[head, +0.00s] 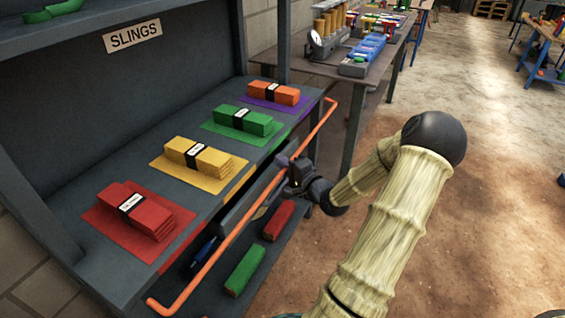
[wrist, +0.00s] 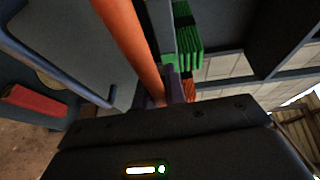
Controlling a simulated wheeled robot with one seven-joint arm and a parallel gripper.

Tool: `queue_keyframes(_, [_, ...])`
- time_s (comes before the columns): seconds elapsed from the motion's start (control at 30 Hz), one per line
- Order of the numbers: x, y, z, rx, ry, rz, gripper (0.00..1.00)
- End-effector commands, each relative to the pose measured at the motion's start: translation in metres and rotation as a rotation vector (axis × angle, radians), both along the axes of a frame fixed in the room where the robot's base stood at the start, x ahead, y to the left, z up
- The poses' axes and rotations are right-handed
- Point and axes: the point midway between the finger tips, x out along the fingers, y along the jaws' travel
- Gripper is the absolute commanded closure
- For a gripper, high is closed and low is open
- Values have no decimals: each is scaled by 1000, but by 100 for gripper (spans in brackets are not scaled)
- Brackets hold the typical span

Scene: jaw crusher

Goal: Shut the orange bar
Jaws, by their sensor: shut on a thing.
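The orange bar (head: 222,249) is a long thin rod with bent ends. In the head view it runs along the front of the slings rack, from the lower left to the upper right. My gripper (head: 290,172) is at the bar right of its middle and is shut on it. In the wrist view the orange bar (wrist: 130,45) comes down between the fingers (wrist: 172,95). The fingertips are partly hidden there by the bar and the dark gripper body.
The rack shelf (head: 215,95) carries red (head: 135,207), yellow (head: 198,157), green (head: 243,121) and orange (head: 273,93) sling bundles on coloured mats. A lower shelf holds green (head: 245,270) and red (head: 279,220) bundles. A workbench (head: 336,68) stands behind. Open floor lies right.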

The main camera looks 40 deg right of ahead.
Motion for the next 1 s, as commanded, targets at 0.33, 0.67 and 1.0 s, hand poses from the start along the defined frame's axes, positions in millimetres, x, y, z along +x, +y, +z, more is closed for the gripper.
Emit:
queue_keyframes(0.33, [0,1,7,-21,53,2,100])
queue_keyframes(0.67, [0,1,17,-83,199,4,100])
queue_keyframes(1.0, [1,1,23,-163,388,4,100])
